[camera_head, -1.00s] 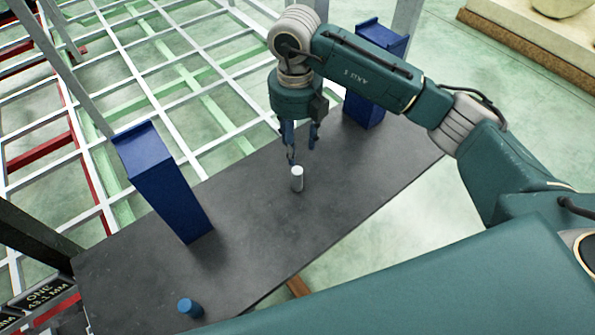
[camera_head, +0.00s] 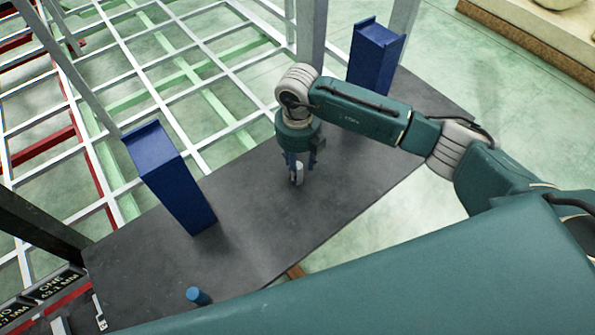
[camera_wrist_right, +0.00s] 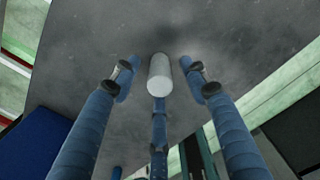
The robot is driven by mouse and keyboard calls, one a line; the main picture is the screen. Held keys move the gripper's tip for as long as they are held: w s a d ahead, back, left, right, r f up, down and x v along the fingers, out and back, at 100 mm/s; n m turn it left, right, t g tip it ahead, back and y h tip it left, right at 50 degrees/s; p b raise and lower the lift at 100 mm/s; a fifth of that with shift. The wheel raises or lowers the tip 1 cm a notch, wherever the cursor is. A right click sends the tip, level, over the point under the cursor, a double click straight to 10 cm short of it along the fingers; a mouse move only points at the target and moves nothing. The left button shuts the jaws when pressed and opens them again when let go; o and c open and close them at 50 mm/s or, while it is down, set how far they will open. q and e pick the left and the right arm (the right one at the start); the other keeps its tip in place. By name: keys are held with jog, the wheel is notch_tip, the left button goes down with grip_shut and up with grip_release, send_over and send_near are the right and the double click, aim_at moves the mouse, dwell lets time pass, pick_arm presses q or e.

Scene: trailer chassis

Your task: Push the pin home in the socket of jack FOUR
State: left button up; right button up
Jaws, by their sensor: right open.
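A white or pale grey cylindrical pin (camera_head: 298,177) stands on the dark grey tabletop (camera_head: 255,215). In the right wrist view the pin (camera_wrist_right: 160,75) stands between the fingers of my right gripper (camera_wrist_right: 160,72). My right gripper also shows in the head view (camera_head: 300,172), pointing down over the pin. Its fingers are open, with gaps on both sides of the pin. My left gripper is not in view. No socket marked FOUR can be made out.
Two blue blocks stand on the tabletop, one at the left (camera_head: 170,180) and one at the back right (camera_head: 375,58). A short blue cylinder (camera_head: 198,296) is near the front edge. A white lattice frame (camera_head: 125,90) lies beyond.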

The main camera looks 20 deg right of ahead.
grip_shut()
jog(key=shift+r, duration=0.1)
